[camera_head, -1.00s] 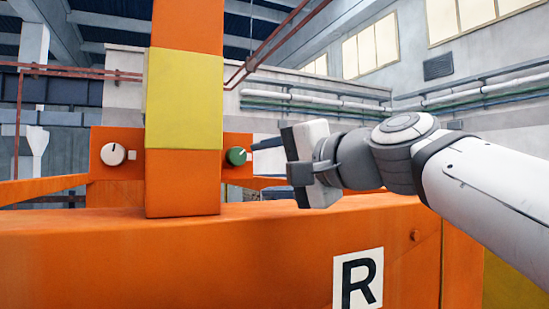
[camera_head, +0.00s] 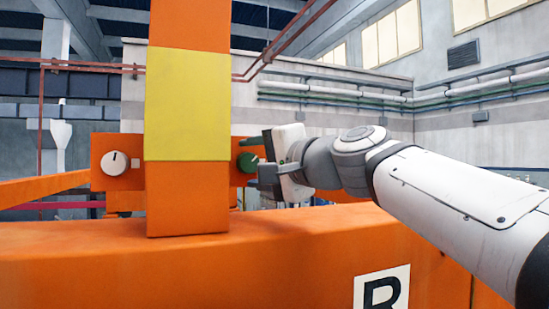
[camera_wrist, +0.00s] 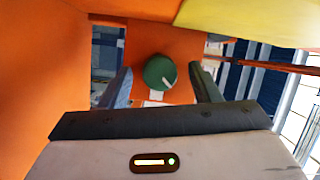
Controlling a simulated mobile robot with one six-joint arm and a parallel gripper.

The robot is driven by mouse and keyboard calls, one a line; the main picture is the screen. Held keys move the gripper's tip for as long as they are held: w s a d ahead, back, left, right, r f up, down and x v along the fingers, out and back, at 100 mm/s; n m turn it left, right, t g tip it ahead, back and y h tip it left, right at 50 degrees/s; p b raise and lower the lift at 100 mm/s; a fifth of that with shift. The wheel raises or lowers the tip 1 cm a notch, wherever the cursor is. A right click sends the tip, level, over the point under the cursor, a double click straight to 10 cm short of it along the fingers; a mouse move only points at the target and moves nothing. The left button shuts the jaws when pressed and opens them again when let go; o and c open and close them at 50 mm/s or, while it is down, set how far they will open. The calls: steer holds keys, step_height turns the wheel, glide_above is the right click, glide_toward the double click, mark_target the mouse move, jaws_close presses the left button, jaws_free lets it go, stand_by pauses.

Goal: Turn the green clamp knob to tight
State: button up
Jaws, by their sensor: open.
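The green clamp knob (camera_head: 247,162) is on an orange plate just right of the orange post in the head view. In the wrist view the green knob (camera_wrist: 160,72) sits between my two open fingers, with a pale pointer mark toward its lower right. A small white label (camera_wrist: 156,96) is below it. My gripper (camera_wrist: 160,88) is open, with a finger on each side of the knob and gaps between. In the head view my gripper (camera_head: 262,170) is close at the knob's right side. I cannot tell whether the fingertips reach past the knob's face.
A white knob (camera_head: 115,163) is on another orange plate left of the post. The thick orange post (camera_head: 187,200) with a yellow band (camera_head: 187,103) stands close beside my gripper. A wide orange beam (camera_head: 120,265) with an R sign (camera_head: 382,290) runs below.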

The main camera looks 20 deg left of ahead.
steer(key=shift+w, duration=0.1)
steer(key=shift+c, duration=0.5)
steer(key=c, duration=0.9)
steer(key=shift+f+b, duration=0.15)
steer(key=shift+b, duration=0.15)
steer(key=shift+f+m+b, duration=0.15)
steer(key=shift+m+b, duration=0.35)
steer(key=shift+b, duration=0.15)
steer(key=m+b, duration=0.1)
steer(key=b, duration=0.1)
steer(key=m+t+y+b, duration=0.1)
steer(key=m, duration=0.1)
steer(key=shift+a+f+b, duration=0.1)
steer(key=shift+f+b, duration=0.1)
steer(key=shift+b, duration=0.15)
steer(key=m+t+b, duration=0.1)
steer(key=m+b, duration=0.1)
steer(key=m+t+b, duration=0.1)
steer(key=m, duration=0.2)
steer(key=shift+a+y+b, duration=0.1)
steer(key=shift+y+b, duration=0.2)
steer(key=shift+b, duration=0.05)
steer(key=shift+m, duration=0.5)
